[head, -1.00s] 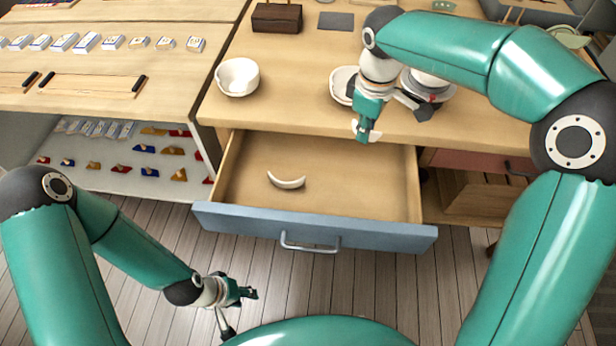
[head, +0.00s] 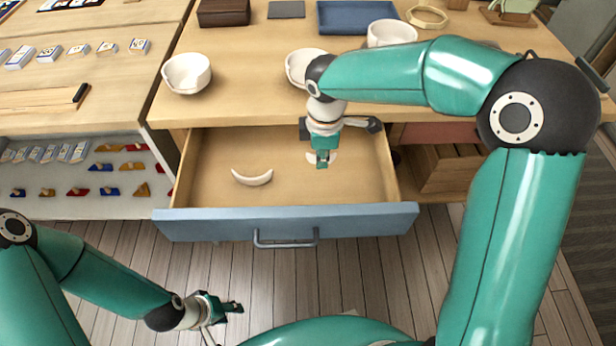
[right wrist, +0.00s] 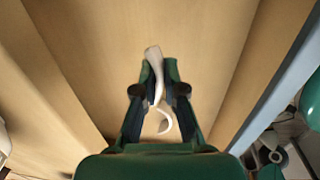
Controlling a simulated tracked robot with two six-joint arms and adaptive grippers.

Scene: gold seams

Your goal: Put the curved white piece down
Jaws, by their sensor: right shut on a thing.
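My right gripper (head: 322,162) is shut on a curved white piece (right wrist: 154,62) and holds it over the open drawer (head: 285,222). In the right wrist view the piece stands between the fingertips (right wrist: 158,88), its pale end sticking out beyond them. In the head view the gripper mostly hides it. I cannot tell whether it touches the drawer floor. A second curved white piece (head: 252,177) lies loose on the drawer floor, left of the gripper. My left gripper (head: 226,318) is open and empty, low over the wooden floor in front of the drawer.
A white bowl (head: 187,73) stands at the tabletop's left, with another white vessel (head: 300,66) partly behind my right arm and a white cup (head: 391,33) further right. A blue tray (head: 356,17) lies at the back. The drawer floor around the loose piece is clear.

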